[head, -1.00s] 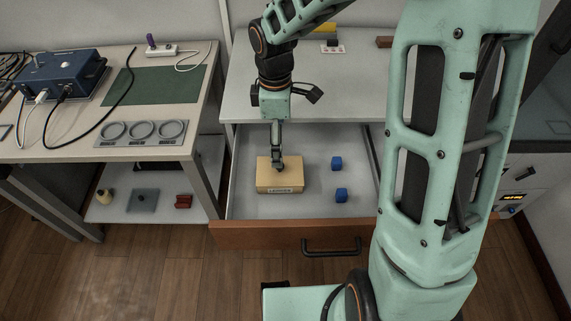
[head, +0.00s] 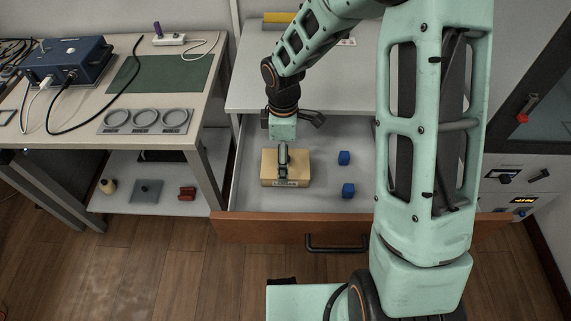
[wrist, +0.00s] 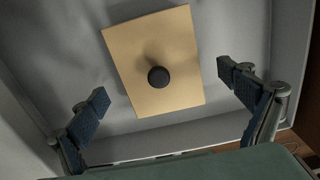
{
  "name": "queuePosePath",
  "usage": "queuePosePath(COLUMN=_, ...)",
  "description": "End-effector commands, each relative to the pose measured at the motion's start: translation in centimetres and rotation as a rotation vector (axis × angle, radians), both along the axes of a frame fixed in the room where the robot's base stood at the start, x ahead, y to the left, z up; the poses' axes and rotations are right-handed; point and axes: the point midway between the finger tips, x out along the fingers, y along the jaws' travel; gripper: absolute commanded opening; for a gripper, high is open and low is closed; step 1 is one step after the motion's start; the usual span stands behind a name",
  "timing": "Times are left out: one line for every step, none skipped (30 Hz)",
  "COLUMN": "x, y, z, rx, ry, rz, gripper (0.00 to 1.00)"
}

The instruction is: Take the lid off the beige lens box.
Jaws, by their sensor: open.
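The beige lens box (head: 299,170) sits in the open drawer, with a label on its front face. In the wrist view its beige lid (wrist: 133,45) shows from above, with a round dark knob (wrist: 158,77) near the middle. My gripper (head: 283,160) is above the box in the head view and hides part of the lid. In the wrist view my gripper (wrist: 164,88) is open, one finger to each side of the knob. The fingers touch neither the knob nor the box.
The drawer (head: 245,190) also holds two blue blocks (head: 344,158) (head: 348,190) to the right of the box. The drawer's front panel has a dark handle (head: 336,243). A worktable with a blue device (head: 68,60) and a ring holder (head: 145,121) stands at the left.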

Motion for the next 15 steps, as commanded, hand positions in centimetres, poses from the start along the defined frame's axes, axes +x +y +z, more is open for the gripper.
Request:
queuePosePath(x=0.01, y=0.03, z=-0.45, rx=0.0, ry=-0.001, rz=0.001, gripper=0.96)
queuePosePath(x=0.02, y=0.03, z=-0.51, rx=0.001, ry=-0.001, rz=0.001, gripper=0.96)
queuePosePath(x=0.03, y=0.03, z=-0.49, rx=0.001, ry=-0.001, rz=0.0, gripper=0.96)
queuePosePath(x=0.04, y=0.03, z=-0.45, rx=0.001, ry=-0.002, rz=0.0, gripper=0.96)
queuePosePath(x=0.04, y=0.02, z=-0.43, rx=0.001, ry=-0.002, rz=0.0, gripper=0.96)
queuePosePath(x=0.04, y=0.02, z=-0.42, rx=0.001, ry=-0.001, rz=0.0, gripper=0.96)
queuePosePath(x=0.03, y=0.02, z=-0.41, rx=0.001, ry=-0.001, rz=0.0, gripper=0.96)
queuePosePath(x=0.03, y=0.02, z=-0.41, rx=0.001, ry=-0.001, rz=0.0, gripper=0.92)
queuePosePath(x=0.03, y=0.02, z=-0.41, rx=0.001, ry=-0.001, rz=0.0, gripper=0.88)
queuePosePath(x=0.03, y=0.02, z=-0.4, rx=0.001, ry=-0.001, rz=0.0, gripper=0.85)
queuePosePath(x=0.03, y=0.01, z=-0.4, rx=0.001, ry=-0.001, rz=0.0, gripper=0.81)
queuePosePath(x=0.02, y=0.01, z=-0.4, rx=0.001, ry=-0.001, rz=0.0, gripper=0.77)
queuePosePath(x=0.02, y=0.01, z=-0.4, rx=0.001, ry=-0.001, rz=0.0, gripper=0.74)
queuePosePath(x=0.03, y=0.01, z=-0.39, rx=0.001, ry=-0.001, rz=0.0, gripper=0.7)
queuePosePath(x=0.03, y=0.01, z=-0.39, rx=0.001, ry=-0.001, rz=0.0, gripper=0.66)
